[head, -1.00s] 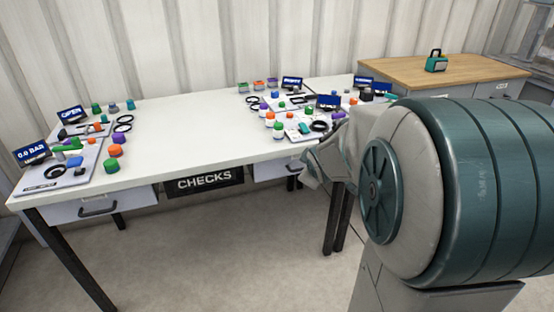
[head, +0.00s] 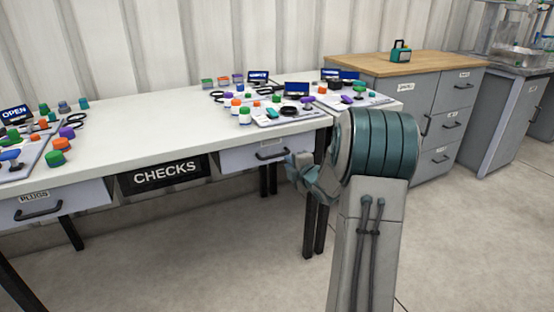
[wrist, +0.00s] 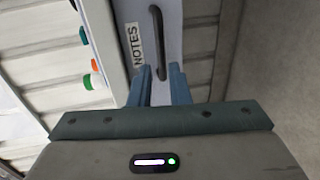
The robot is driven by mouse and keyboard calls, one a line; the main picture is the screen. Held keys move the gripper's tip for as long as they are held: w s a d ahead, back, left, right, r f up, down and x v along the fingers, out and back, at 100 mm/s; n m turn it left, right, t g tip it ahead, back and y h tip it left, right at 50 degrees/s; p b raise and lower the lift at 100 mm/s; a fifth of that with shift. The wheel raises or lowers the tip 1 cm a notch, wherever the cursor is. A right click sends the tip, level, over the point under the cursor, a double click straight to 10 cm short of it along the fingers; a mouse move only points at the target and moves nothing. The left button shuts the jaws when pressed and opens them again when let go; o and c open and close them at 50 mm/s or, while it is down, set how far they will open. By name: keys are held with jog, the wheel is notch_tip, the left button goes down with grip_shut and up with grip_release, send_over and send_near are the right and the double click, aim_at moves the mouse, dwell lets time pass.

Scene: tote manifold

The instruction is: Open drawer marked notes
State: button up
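The drawer marked NOTES fills the upper middle of the wrist view, with its white front (wrist: 172,20), its label (wrist: 133,45) and a dark bar handle (wrist: 157,40). In the head view, a closed drawer (head: 235,159) with a dark handle (head: 272,154) hangs under the right end of the white table; its label is not visible there. My gripper (wrist: 160,88) is open, its fingers pointing at the drawer front, with the near end of the handle appearing between the fingertips. It also shows beside that drawer in the head view (head: 297,170). Whether it touches the handle I cannot tell.
A PLUGS drawer (head: 45,206) sits at the table's left, with a CHECKS sign (head: 165,174) between. The white tabletop (head: 150,130) carries trays, coloured caps and small displays. A wood-topped cabinet (head: 420,62) stands behind right. The floor in front is clear.

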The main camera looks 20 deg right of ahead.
aim_at(278, 156)
jog(key=b+x, duration=0.1)
jog(key=x, duration=0.8)
jog(key=shift+w+f, duration=0.1)
jog(key=shift+w, duration=0.3)
grip_shut()
